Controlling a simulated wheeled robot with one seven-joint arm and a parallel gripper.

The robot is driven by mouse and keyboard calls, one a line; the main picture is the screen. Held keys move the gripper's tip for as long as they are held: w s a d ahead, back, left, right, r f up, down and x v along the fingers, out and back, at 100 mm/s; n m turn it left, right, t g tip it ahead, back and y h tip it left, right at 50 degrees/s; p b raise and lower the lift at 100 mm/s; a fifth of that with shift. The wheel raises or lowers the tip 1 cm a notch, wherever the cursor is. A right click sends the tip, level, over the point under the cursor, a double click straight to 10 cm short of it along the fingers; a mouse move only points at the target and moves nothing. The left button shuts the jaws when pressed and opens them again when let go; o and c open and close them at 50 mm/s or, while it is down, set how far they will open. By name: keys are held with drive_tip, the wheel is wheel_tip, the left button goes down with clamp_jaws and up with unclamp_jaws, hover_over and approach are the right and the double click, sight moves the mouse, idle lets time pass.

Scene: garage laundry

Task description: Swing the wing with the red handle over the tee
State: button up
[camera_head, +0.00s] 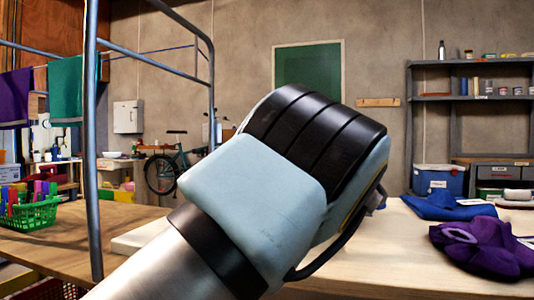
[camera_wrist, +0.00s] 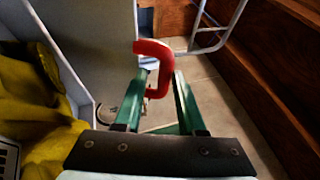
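In the wrist view, a red C-shaped handle (camera_wrist: 152,50) stands at the edge of a grey-white panel (camera_wrist: 85,35), which looks like the wing and seems raised. My gripper (camera_wrist: 160,75) has two green fingers, spread apart, with the handle between and just beyond their tips. I cannot tell whether either finger touches it. Crumpled yellow cloth (camera_wrist: 35,105), perhaps the tee, lies left of the panel's edge. In the head view, my arm hides the gripper, the handle and most of the board; only a pale board edge (camera_head: 138,238) shows.
Purple cloth (camera_head: 485,247) and blue cloth (camera_head: 440,206) lie on the table (camera_head: 385,262) at right. A green basket (camera_head: 32,213) stands at left, near a blue metal post (camera_head: 92,150). The wrist view shows brown wooden boards (camera_wrist: 265,75) at right and floor below.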

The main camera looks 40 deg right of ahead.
drive_tip(key=s+d, duration=0.1)
drive_tip(key=s, duration=1.2)
drive_tip(key=shift+f+p, duration=0.15)
drive_tip(key=shift+p, duration=0.15)
